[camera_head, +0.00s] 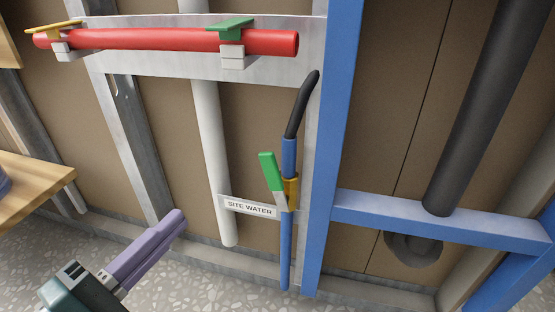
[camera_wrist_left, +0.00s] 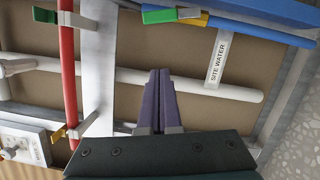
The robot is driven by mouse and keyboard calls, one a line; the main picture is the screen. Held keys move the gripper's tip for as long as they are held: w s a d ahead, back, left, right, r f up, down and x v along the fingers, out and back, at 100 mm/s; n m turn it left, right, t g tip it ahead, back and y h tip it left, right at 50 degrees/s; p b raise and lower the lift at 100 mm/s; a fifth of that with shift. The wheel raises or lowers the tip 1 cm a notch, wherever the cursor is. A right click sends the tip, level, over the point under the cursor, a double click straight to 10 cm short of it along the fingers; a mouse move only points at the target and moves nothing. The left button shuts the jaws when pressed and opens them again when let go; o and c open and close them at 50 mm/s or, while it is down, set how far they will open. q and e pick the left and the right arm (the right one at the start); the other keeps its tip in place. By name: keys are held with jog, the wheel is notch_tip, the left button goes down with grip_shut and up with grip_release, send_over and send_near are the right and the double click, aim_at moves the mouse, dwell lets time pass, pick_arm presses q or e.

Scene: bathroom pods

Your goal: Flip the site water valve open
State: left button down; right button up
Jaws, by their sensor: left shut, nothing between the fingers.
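The site water valve has a green lever (camera_head: 270,170) on a brass-yellow body (camera_head: 291,190), set in a thin upright blue pipe (camera_head: 286,250). The lever points up and leans left, at an angle to the pipe. A white "SITE WATER" label (camera_head: 250,208) is just left of the valve. In the left wrist view the green lever (camera_wrist_left: 158,15) is at the top, with the label (camera_wrist_left: 217,60) to its right. My left gripper (camera_head: 180,215) has purple fingers, shut and empty, left of and below the lever, apart from it. It also shows in the left wrist view (camera_wrist_left: 160,76). My right gripper is not in view.
A red pipe (camera_head: 150,39) with a green clip-like piece (camera_head: 231,28) crosses above. A white pipe (camera_head: 212,150) stands left of the valve. A blue frame post (camera_head: 335,130) is close on its right. A wooden surface (camera_head: 35,190) is at the left edge.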

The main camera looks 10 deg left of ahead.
aim_at(276, 184)
pick_arm(q)
jog(key=w+d+r+b, duration=0.1)
jog(key=w+d+b, duration=0.4)
jog(key=w, duration=0.4)
jog(key=shift+w+d+b, duration=0.15)
jog(key=shift+d+b, duration=0.15)
jog(key=shift+d, duration=0.5)
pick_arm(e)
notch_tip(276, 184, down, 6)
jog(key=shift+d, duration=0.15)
pick_arm(q)
jog(key=shift+a+r, duration=0.1)
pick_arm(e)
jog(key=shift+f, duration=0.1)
